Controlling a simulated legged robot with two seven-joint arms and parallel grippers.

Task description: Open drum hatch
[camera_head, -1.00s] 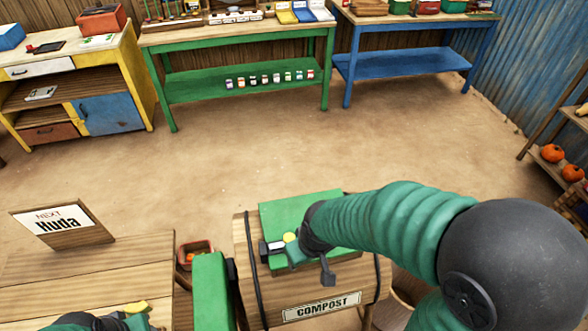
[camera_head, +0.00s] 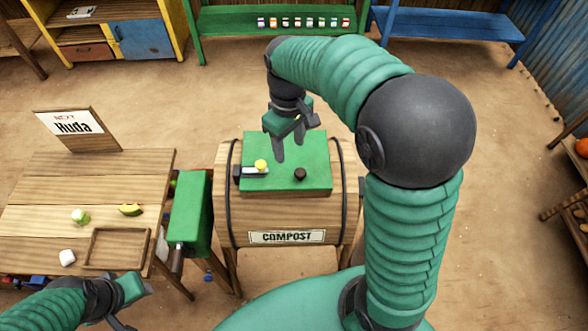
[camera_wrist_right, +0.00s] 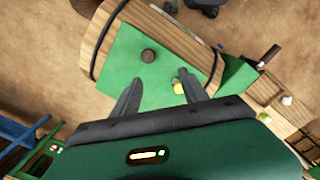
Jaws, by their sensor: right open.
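The compost drum (camera_head: 290,211) is a wooden barrel lying on a stand with a "COMPOST" label. Its green hatch (camera_head: 310,150) lies flat on top and looks closed. A dark round knob (camera_head: 300,174) sits on the hatch, and a latch bar with a yellow knob (camera_head: 261,166) is at its left. My right gripper (camera_head: 289,148) is open and empty above the hatch. In the right wrist view its fingers (camera_wrist_right: 160,78) point at the hatch (camera_wrist_right: 126,58), with the dark knob (camera_wrist_right: 148,56) beyond them. My left gripper (camera_head: 128,305) is at the lower left, its jaws unclear.
A green box (camera_head: 190,212) stands close to the drum's left side. A shelf (camera_head: 570,205) is at the right. The floor behind the drum is clear.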

